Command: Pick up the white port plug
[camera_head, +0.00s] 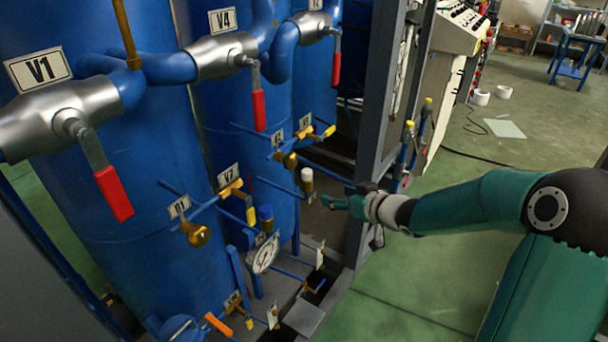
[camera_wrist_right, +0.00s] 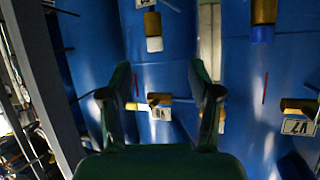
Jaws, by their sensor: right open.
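The white port plug (camera_head: 307,174) sits upright on a brass fitting at the end of a thin blue pipe, in front of the blue tanks. In the right wrist view, which looks upside down, the white plug (camera_wrist_right: 154,44) hangs from its brass fitting, beyond the fingertips and nearly centred between them. My right gripper (camera_head: 338,201) is to the right of the plug and a little lower in the head view. Its two fingers (camera_wrist_right: 160,82) are spread, with nothing held between them. My left gripper is not in view.
A blue plug (camera_head: 265,212) sits on a similar fitting at the lower left. Brass valves V7 (camera_head: 232,188) and others, a gauge (camera_head: 264,254) and thin pipes crowd the tanks. A grey frame post (camera_head: 378,90) stands behind my gripper. Green floor at right is mostly clear.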

